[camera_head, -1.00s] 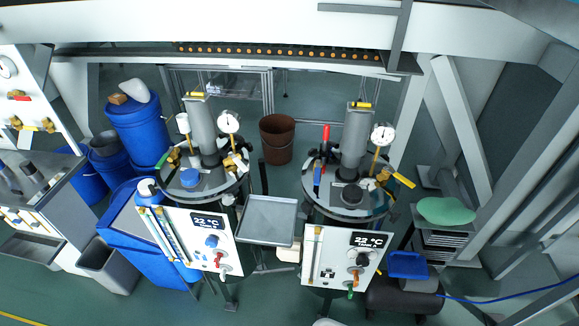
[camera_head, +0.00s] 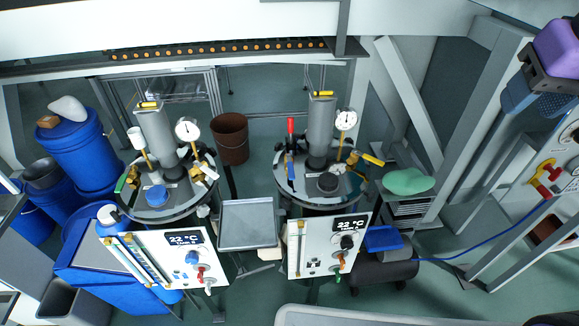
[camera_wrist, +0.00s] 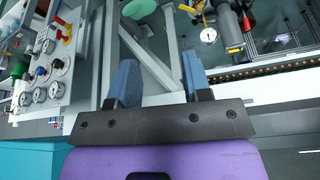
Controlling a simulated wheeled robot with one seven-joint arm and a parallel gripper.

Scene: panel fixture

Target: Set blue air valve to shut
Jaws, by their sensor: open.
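Several blue controls show, and I cannot tell which is the air valve. A blue-handled lever (camera_head: 290,168) stands upright on the right-hand tank lid, beside a red one. A blue knob (camera_head: 192,257) is on the left tank's front panel. In the wrist view a small blue knob (camera_wrist: 40,72) sits among gauges on a white panel (camera_wrist: 30,60) at the left. My gripper (camera_head: 530,102), with purple body and blue fingers, is at the upper right of the head view. The wrist view shows its fingers (camera_wrist: 160,70) apart, with nothing between them, away from all of these controls.
At the right edge a wall panel carries a gauge and a red and yellow valve (camera_head: 545,180), with a blue hose (camera_head: 480,248) running from it. A grey tray (camera_head: 247,224) lies between the tanks. Slanted grey beams (camera_head: 408,100) stand between the right tank and my gripper.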

